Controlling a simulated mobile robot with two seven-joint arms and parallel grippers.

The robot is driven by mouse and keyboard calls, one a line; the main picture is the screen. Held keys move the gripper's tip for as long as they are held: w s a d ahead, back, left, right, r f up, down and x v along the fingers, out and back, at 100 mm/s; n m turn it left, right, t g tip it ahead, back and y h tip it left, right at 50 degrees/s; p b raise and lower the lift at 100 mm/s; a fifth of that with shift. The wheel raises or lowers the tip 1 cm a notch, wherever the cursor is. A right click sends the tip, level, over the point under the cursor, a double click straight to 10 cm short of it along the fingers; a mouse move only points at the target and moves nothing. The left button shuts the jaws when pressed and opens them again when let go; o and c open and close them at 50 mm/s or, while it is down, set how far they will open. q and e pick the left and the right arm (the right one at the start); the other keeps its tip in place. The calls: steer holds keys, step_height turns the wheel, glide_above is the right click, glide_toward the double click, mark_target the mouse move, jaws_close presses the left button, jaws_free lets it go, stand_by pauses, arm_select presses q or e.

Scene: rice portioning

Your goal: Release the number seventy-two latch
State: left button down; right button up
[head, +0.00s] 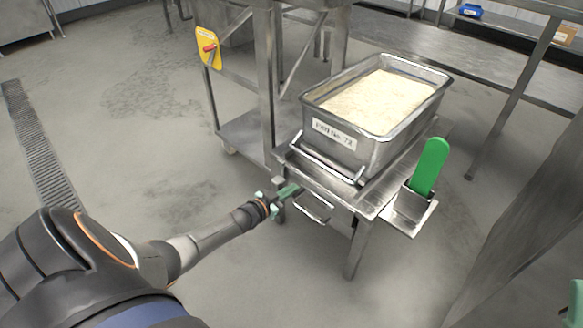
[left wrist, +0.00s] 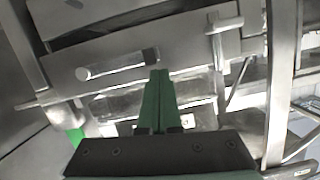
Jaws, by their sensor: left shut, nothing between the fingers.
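A steel pan of rice (head: 331,143), with a label that seems to end in 72, sits on a small steel stand (head: 362,203). My left gripper (head: 290,190) is shut and empty at the stand's near left side, just below its top edge. In the left wrist view its green fingers (left wrist: 158,75) point at the stand's metalwork. A short round bar (left wrist: 118,65) lies left of the fingertips and a T-shaped pin (left wrist: 224,25) stands to their upper right. I cannot tell which is the latch, or whether the fingers touch it. A pale green part at the head view's right edge may be my right gripper (head: 577,297).
A green-handled scoop (head: 430,168) rests in a holder (head: 411,208) on the stand's right. A wire loop handle (head: 314,208) hangs from the stand's front. Floor at left is clear.

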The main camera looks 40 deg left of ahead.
arm_select(q)
steer(key=shift+a+f, duration=0.1)
steer(key=shift+f, duration=0.3)
arm_select(e)
steer(key=shift+a+f, duration=0.2)
steer(key=shift+f, duration=0.25)
arm_select(q)
steer(key=shift+b, duration=0.3)
arm_select(e)
steer(key=shift+r, duration=0.15)
arm_select(q)
steer(key=s+a+r+p, duration=0.2)
steer(key=s+r+p, duration=0.4)
steer(key=s+p, duration=0.2)
steer(key=shift+p+v, duration=0.35)
steer(key=shift+v, duration=0.45)
arm_select(e)
step_height(320, 180, up, 9)
steer(key=n, duration=0.1)
steer(key=shift+s, duration=0.35)
steer(key=shift+t, duration=0.3)
